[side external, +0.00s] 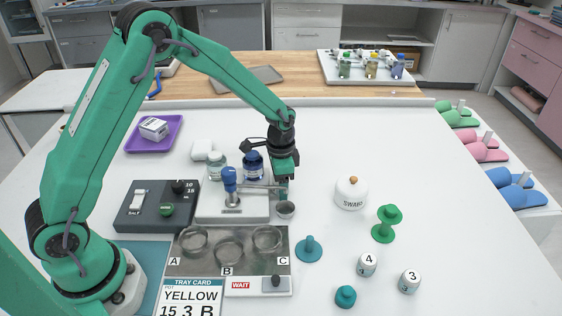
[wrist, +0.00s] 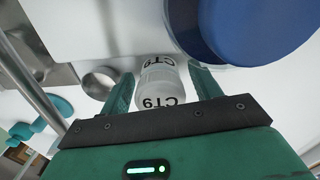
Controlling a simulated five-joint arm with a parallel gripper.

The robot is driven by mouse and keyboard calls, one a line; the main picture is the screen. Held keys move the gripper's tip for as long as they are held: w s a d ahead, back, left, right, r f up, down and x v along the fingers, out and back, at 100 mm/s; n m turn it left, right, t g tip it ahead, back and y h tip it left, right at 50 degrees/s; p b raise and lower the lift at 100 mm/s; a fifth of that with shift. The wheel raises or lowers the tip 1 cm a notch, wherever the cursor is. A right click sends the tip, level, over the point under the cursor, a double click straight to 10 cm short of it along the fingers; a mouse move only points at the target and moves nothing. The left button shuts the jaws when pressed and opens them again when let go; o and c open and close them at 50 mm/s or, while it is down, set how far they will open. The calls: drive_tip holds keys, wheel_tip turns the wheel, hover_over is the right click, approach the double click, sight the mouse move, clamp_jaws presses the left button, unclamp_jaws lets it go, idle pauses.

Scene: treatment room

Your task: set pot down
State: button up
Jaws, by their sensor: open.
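A white pot (wrist: 158,82) marked "CT9" stands between the fingers of my gripper (wrist: 162,88) in the wrist view. The fingers are apart, and I cannot tell whether either touches the pot. A steel tray (side external: 212,269) with round wells A, B and C lies in front; the wells look empty. The tray card (side external: 191,297) reads "YELLOW 15 3 B". A blue-lidded jar (side external: 253,166) is close left of the gripper, its blue lid (wrist: 262,30) large in the wrist view.
A small metal cup (side external: 285,210) stands beside the press base (side external: 232,215). A clear jar (side external: 217,167) and dark control box (side external: 157,205) are to the left.

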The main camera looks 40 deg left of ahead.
wheel_tip(320, 180, up, 12)
drive_tip(key=shift+r, duration=0.1)
idle(0.6)
drive_tip(key=shift+r, duration=0.1)
idle(0.4)
